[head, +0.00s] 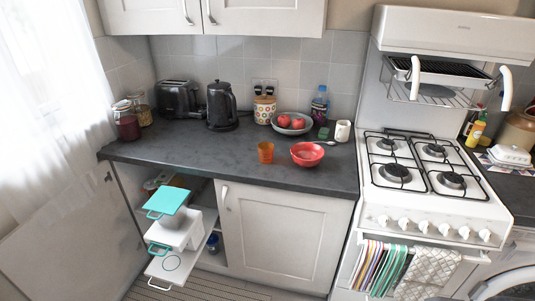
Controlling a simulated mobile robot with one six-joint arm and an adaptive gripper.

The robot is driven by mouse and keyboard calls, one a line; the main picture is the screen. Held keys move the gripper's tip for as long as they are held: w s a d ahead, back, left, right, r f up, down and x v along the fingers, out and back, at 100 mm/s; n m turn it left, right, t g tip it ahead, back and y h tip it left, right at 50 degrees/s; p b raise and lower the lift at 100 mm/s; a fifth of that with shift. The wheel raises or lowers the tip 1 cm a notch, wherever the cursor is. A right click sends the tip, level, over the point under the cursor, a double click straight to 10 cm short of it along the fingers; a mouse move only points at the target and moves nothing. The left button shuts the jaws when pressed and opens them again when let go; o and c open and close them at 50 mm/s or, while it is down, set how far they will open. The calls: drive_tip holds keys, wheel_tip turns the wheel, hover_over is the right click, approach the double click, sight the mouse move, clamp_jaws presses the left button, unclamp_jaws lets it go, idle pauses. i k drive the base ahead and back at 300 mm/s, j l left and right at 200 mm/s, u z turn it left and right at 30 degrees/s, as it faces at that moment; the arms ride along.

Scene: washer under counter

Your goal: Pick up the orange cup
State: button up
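The orange cup (265,152) stands upright on the dark grey counter (185,150), near its front edge and left of a red bowl (307,154). A small gap separates the cup from the bowl. Nothing covers the cup in the head view. I cannot make out my gripper in this view, and nothing is touching the cup.
Behind the cup are a patterned canister (264,109) and a grey bowl of red fruit (291,124). A dark kettle (221,106) and toaster (179,99) stand back left. A white stove (437,211) adjoins the right. Counter left of the cup is clear.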

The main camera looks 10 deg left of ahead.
sight(266, 153)
drive_tip(key=i+j+u, duration=0.25)
drive_tip(key=i+u, duration=0.15)
drive_tip(key=i+j+u, duration=0.1)
drive_tip(key=i+u, duration=0.25)
drive_tip(key=i, duration=0.3)
drive_tip(key=i+u, duration=0.4)
drive_tip(key=i+l, duration=0.05)
drive_tip(key=i, duration=0.05)
